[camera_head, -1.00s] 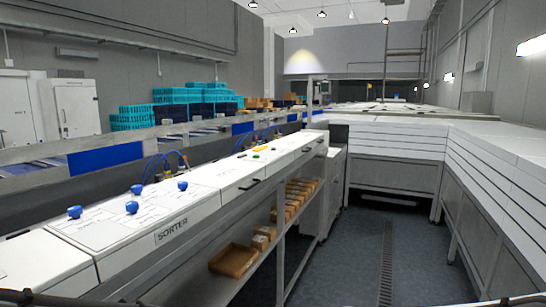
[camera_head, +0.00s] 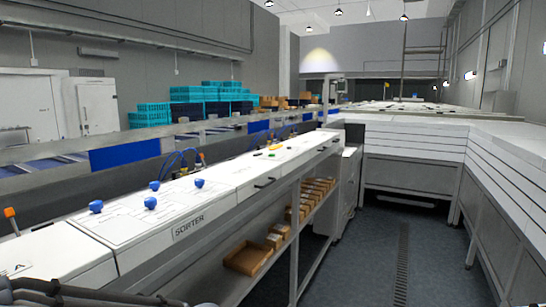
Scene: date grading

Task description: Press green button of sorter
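The sorter (camera_head: 140,225) is a long white machine running from the lower left into the distance, with "SORTER" printed on its front edge. Several blue knobs (camera_head: 150,203) stand on its near top panel. Dark parts of my arms show at the bottom edge, but neither gripper's fingers are visible. Nothing of mine is seen touching the sorter.
Brown boxes (camera_head: 247,258) sit on a shelf under the sorter. A dark floor aisle (camera_head: 375,265) with a drain runs along its right side. White tables (camera_head: 415,138) line the right and far end. Blue crates (camera_head: 150,114) are stacked behind the conveyor.

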